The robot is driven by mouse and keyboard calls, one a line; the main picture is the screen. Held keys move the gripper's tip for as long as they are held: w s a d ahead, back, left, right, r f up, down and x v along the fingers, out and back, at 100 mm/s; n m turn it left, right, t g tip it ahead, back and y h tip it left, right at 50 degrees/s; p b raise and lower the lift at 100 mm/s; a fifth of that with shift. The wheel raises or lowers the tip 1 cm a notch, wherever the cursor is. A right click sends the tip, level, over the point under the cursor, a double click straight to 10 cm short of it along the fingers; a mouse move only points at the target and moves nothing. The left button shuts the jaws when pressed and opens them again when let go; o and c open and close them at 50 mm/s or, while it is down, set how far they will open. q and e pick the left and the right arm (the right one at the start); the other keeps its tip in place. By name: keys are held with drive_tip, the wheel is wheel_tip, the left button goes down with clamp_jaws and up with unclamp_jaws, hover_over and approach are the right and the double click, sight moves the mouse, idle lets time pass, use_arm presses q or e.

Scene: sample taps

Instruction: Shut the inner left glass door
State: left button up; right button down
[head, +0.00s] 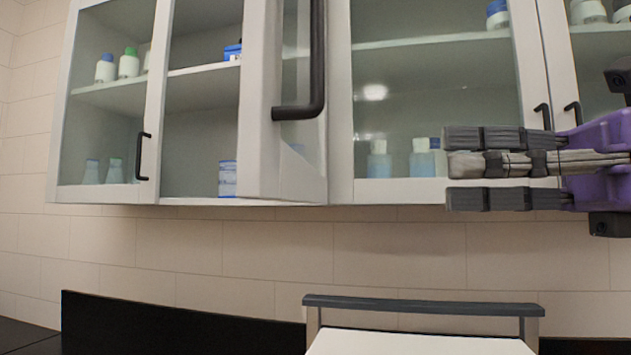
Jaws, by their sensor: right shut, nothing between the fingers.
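The inner left glass door (262,95) of the wall cabinet stands open, swung out toward me and seen nearly edge-on. Its dark bar handle (318,60) is close to the camera, at the top middle of the head view. The compartment behind it is exposed, with its left part showing. My right gripper (450,166) comes in from the right with its dark fingers pointing left. It is shut and empty, in front of the closed glass door to the right, well apart from the open door and its handle. My left gripper is not in view.
The outer left door (143,155) is closed, as are the doors on the right with handles (543,115). Bottles (380,160) and a blue-lidded jar (227,178) stand inside. Below are a tiled wall, a black panel (180,325) and a grey bar (420,305) over a white surface.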

drive_tip(key=p, duration=0.3)
approach(280, 163)
drive_tip(key=a, duration=0.6)
drive_tip(key=shift+w+r, duration=0.15)
drive_tip(key=shift+w, duration=0.15)
drive_tip(key=shift+w+a, duration=0.15)
drive_tip(key=shift+a, duration=0.25)
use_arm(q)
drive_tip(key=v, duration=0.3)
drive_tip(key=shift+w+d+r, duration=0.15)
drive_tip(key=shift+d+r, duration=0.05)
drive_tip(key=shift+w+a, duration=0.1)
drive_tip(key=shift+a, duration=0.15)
use_arm(e)
drive_tip(key=shift+w, duration=0.1)
